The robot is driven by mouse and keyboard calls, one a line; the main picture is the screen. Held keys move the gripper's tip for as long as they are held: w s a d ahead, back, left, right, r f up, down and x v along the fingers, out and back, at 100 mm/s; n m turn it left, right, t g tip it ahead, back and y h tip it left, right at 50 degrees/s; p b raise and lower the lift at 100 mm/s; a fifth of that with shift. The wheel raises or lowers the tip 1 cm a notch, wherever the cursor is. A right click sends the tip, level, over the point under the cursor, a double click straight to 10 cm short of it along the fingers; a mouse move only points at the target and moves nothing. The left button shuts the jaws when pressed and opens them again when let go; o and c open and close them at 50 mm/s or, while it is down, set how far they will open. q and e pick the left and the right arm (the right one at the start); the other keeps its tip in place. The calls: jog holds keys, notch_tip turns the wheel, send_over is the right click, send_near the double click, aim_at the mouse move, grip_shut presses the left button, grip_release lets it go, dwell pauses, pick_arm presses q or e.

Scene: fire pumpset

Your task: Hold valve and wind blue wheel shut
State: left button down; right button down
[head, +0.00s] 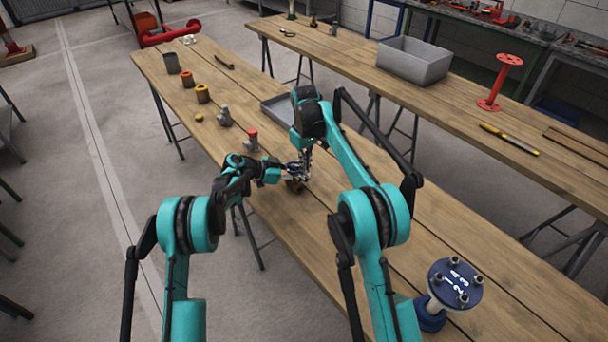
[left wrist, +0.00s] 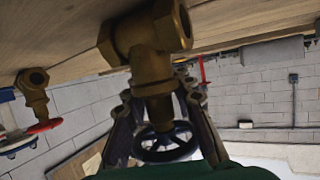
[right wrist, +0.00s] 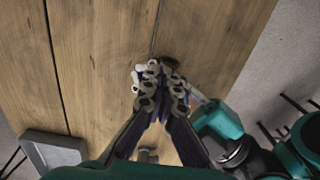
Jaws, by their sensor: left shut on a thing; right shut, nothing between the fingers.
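The brass valve (left wrist: 150,45) fills the upper middle of the left wrist view. Its dark blue handwheel (left wrist: 166,143) shows below it between my left fingers. My left gripper (left wrist: 160,92) is shut on the valve, a finger on each side of its neck. In the head view the left gripper (head: 284,172) reaches in from the left, with a small brownish part of the valve (head: 294,186) at its tip. My right gripper (right wrist: 160,78) is shut and empty, pointing down beside the left gripper. In the right wrist view its fingers hide most of the valve and the wheel.
A grey tray (head: 279,112), small cups and fittings are also there. A blue numbered flange (head: 455,283) stands at the near right. The table between is mostly clear.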

jog(key=shift+s+a, duration=1)
jog(key=shift+a, duration=0.3)
jog(key=shift+a, duration=0.25)
jog(key=shift+s, duration=0.1)
notch_tip(320, 180, up, 6)
jog(key=shift+s+d, duration=0.15)
jog(key=shift+s, duration=0.15)
dwell(0.6)
